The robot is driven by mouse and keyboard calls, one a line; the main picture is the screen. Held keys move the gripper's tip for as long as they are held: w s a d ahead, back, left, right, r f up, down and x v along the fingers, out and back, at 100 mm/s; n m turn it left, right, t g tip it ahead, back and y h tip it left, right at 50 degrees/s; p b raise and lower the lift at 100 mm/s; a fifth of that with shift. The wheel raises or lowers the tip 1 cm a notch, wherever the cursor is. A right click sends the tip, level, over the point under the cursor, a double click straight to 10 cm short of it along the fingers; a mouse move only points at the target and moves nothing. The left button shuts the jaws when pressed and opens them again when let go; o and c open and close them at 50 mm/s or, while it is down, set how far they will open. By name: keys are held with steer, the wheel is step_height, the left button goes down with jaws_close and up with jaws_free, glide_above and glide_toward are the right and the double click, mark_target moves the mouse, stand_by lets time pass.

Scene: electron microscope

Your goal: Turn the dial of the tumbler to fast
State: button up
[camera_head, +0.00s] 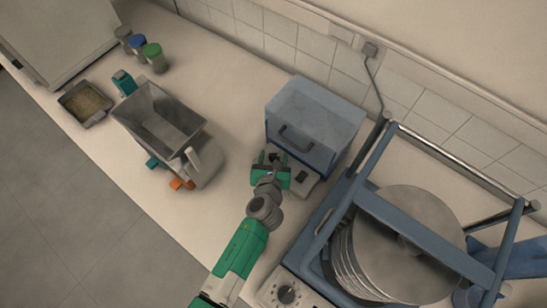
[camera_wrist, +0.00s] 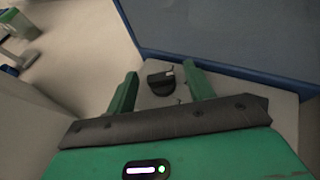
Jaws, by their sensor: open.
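A blue-grey box machine (camera_head: 314,120) with a dark front handle (camera_head: 296,139) stands against the tiled wall. A pale control panel juts out at its front foot. My gripper (camera_head: 273,160) is over this panel, with its green fingers apart. In the wrist view, a black dial (camera_wrist: 161,83) on the panel lies between the open fingertips of my gripper (camera_wrist: 160,72), with a gap on either side. No speed marking can be read. A second dark dial (camera_head: 287,294) sits on the front of the blue-framed machine (camera_head: 357,200) at the right. No label shows which machine is the tumbler.
The blue-framed machine holds several large grey discs (camera_head: 410,222), close to the right of my arm. A grey hopper machine (camera_head: 160,118) stands at left. Several jars (camera_head: 154,57) and a tray (camera_head: 84,104) lie beyond it. The counter between hopper and box is clear.

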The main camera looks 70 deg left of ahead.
steer(key=c, duration=1)
steer(key=shift+r+p, duration=0.15)
steer(key=shift+p, duration=0.4)
